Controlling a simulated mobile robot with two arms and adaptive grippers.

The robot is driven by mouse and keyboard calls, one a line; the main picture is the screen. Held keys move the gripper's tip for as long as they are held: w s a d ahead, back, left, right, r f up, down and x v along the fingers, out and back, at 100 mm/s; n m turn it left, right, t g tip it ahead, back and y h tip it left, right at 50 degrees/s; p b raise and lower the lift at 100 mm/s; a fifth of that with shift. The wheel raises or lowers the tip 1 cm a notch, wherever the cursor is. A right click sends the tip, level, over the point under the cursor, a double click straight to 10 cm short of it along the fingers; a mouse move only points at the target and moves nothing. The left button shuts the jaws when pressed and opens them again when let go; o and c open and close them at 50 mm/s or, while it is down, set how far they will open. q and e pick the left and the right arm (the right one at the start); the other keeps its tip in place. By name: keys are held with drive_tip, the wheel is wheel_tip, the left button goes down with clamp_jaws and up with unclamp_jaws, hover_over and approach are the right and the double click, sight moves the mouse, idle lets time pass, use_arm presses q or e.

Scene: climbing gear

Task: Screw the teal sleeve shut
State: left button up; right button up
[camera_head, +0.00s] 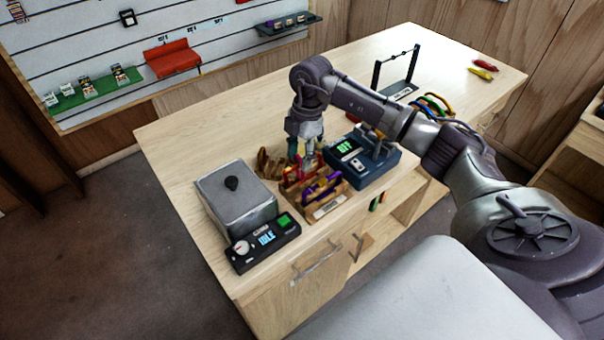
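My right gripper (306,150) points down over the wooden rack (330,205) on the workbench. The rack holds red (290,184) and purple (322,188) carabiners; the red one is nearer the gripper. A small teal-green patch (293,148) shows at the gripper's fingers. It may be the teal sleeve, but it is too small to tell, and I cannot see whether the sleeve is screwed open or shut. The fingers are partly hidden and small, so whether they are closed on anything is unclear. My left gripper is not in view.
A grey lidded tank (235,195) with a control box reading "IDLE" (263,243) stands left of the rack. A dark blue device (357,165) with a green display stands right of it. A black-framed stand (400,90) is farther back. The bench's back left is clear.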

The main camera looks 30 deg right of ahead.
drive_tip(key=shift+f, duration=0.15)
drive_tip(key=shift+f+b, duration=0.85)
drive_tip(key=shift+f, duration=0.4)
drive_tip(key=shift+s+p, duration=0.4)
drive_tip(key=shift+s, duration=0.25)
drive_tip(key=shift+r, duration=0.15)
drive_tip(key=shift+s+r+p, duration=0.1)
drive_tip(key=shift+r+p, duration=1.15)
drive_tip(key=shift+r, duration=0.1)
drive_tip(key=shift+f, duration=0.1)
